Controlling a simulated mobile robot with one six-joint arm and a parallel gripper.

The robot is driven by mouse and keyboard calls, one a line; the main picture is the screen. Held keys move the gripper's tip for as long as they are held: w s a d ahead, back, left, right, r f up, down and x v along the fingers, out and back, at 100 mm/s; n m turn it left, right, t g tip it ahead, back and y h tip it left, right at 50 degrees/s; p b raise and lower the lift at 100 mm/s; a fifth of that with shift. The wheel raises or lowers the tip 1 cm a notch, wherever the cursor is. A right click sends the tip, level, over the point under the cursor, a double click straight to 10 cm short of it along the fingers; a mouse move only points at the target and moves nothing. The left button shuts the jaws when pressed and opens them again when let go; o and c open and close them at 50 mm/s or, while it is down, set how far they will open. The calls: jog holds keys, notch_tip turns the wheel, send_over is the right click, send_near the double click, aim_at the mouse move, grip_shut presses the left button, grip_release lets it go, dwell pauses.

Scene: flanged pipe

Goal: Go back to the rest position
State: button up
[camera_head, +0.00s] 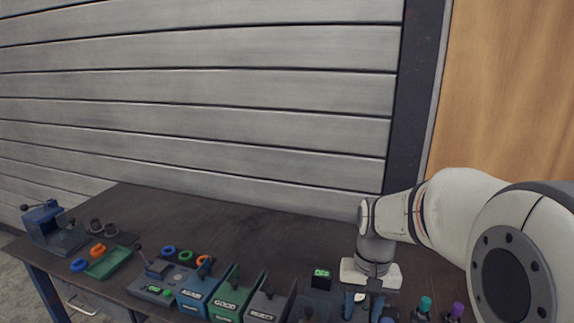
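My gripper (363,306) hangs at the end of my white and grey arm, which reaches in from the right. It points down over the right part of the dark workbench (240,225). Its two fingers, with blue parts, stand apart, and I see nothing clearly held between them. The fingertips are close to the bottom edge of the picture, so their height above the bench is hard to tell. No flanged pipe can be made out.
Blue (195,291), green (228,300) and grey (264,306) bins stand left of my gripper. Teal (425,304) and purple (457,310) topped items stand right. A blue vise (45,222), rings and a green tray (108,263) lie far left. The bench's back is clear.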

jog(key=s+r+n+t, duration=0.2)
jog(key=s+r+t, duration=0.1)
jog(key=s, duration=0.8)
jog(key=shift+r+t+h, duration=0.25)
jog(key=shift+t+h, duration=0.05)
jog(key=shift+t, duration=0.3)
jog(key=shift+d, duration=0.1)
